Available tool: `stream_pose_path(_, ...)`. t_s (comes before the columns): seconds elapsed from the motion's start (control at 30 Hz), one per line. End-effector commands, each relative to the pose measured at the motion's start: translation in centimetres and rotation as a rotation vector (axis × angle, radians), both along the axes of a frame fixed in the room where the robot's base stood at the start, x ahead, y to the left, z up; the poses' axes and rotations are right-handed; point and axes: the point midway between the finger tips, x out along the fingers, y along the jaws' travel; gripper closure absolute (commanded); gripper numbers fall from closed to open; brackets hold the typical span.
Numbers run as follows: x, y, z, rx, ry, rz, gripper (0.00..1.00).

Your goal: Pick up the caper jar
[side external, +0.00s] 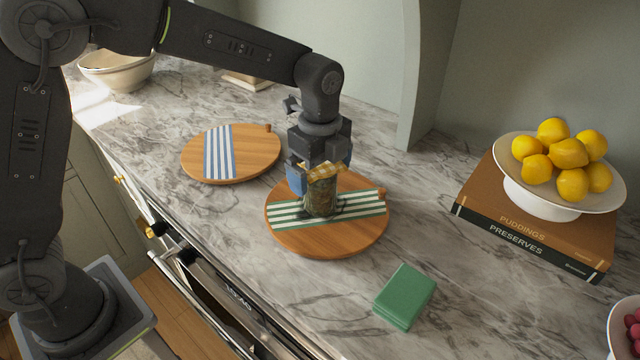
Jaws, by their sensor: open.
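The caper jar (321,194) is a small glass jar with dark green contents and a gold-coloured lid. It stands upright on a round wooden board (335,241) with green and white stripes. My gripper (318,187) is open and pointed down right at the jar, with a blue finger part showing to the left of it and another behind it on the right. The fingertips are partly hidden, and I cannot tell whether they touch the jar.
A second round board (258,156) with blue stripes lies to the left. A stand of lemons (545,200) sits on books (530,242) at the right. The marble counter (430,225) between is clear.

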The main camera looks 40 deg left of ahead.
Motion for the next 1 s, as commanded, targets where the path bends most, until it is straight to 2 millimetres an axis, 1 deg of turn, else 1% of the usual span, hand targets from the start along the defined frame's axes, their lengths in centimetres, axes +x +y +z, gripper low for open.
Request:
stream_pose_path(0.1,0.00,0.02,-0.43,0.000,-0.001,0.000,0.01)
stream_pose_path(0.27,0.00,0.02,-0.41,0.000,-0.001,0.000,0.01)
stream_pose_path(0.9,0.01,0.01,-0.37,0.000,-0.001,0.000,0.62)
stream_pose_path(0.97,0.01,0.01,-0.37,0.000,-0.002,0.000,0.67)
stream_pose_path(1.0,0.05,-0.01,-0.29,-0.001,-0.004,0.000,0.67)
